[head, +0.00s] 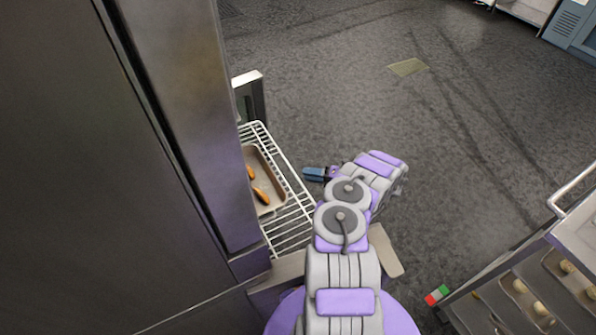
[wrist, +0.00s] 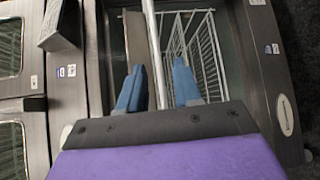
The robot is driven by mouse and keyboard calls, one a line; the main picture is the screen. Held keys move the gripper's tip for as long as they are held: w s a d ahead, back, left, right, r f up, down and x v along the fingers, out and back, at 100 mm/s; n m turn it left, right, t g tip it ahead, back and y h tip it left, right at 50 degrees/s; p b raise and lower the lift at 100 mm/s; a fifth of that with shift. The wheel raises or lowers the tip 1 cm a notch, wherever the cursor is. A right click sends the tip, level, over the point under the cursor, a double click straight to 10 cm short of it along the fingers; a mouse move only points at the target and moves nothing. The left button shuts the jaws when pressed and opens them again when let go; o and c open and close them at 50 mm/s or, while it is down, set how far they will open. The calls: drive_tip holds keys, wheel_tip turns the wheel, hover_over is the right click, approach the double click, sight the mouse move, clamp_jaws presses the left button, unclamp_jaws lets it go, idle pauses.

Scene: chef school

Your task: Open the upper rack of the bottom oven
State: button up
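The steel oven (head: 160,110) stands at the left in the head view. A white wire rack (head: 285,172) sticks out of it, with a shallow tray (head: 279,187) holding orange-brown food. My gripper (head: 314,173) is beside the rack's outer edge. In the wrist view, my gripper (wrist: 158,66) has its two blue fingers apart, one on each side of a pale bar (wrist: 154,45) that runs between them. I cannot tell whether either finger touches the bar. White rack wires (wrist: 207,50) show beyond the right finger, inside a dark steel frame. The rest of the oven interior is hidden.
A trolley or rack with trays of pale round items (head: 540,310) stands at the lower right, with a metal handle (head: 575,187) above. The grey floor (head: 440,130) right of my arm is clear. A steel panel (head: 248,97) stands out behind the rack.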

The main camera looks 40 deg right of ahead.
drive_tip(key=p+v, duration=0.1)
drive_tip(key=v, duration=0.9)
drive_tip(key=shift+d, duration=0.1)
